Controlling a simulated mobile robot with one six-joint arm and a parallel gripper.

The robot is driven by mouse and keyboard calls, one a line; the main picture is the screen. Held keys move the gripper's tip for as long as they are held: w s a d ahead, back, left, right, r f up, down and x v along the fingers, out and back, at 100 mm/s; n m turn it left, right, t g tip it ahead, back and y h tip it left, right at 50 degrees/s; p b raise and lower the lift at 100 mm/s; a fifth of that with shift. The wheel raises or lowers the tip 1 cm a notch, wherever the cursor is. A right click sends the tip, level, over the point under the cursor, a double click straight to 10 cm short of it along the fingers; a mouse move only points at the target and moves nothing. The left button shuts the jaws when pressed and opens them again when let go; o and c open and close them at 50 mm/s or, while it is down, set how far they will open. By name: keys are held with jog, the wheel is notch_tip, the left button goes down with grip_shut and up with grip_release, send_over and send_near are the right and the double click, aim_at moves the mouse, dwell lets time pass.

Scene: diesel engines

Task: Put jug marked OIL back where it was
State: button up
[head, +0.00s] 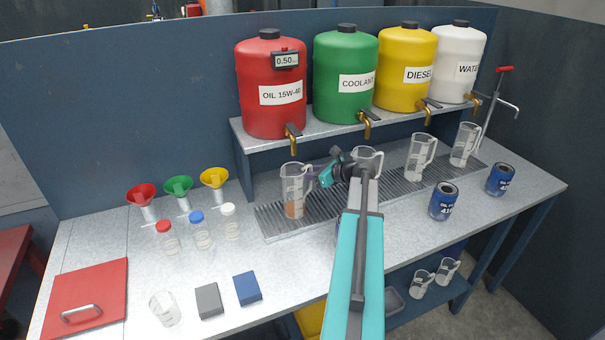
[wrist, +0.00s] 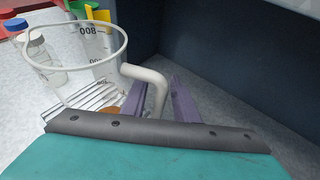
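A clear measuring jug (head: 293,184) with brown liquid at its bottom is at the left part of the slatted drip grate, below the red OIL 15W-40 tank (head: 271,85). I cannot read an OIL mark on it. My gripper (head: 316,177) is at its right side, at the handle. In the wrist view the jug (wrist: 75,60) fills the upper left. Its white handle (wrist: 157,88) runs between the two purple fingers of my gripper (wrist: 160,95). The handle's lower part is hidden. I cannot tell whether the fingers press on it or leave a small gap.
The grate (head: 268,222) carries more clear jugs to the right, the nearest (head: 366,160) partly behind my arm. Blue cans (head: 443,202) stand at the right front. Funnels (head: 142,198), small bottles (head: 197,232) and a red lid (head: 88,290) are at the left.

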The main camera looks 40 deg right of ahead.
jog(key=shift+s+r, duration=0.1)
jog(key=shift+r, duration=0.1)
dwell(0.3)
jog(key=b+v, duration=0.4)
jog(key=v, duration=0.7)
jog(key=shift+s+r, duration=0.25)
jog(key=shift+s, duration=0.1)
dwell(0.4)
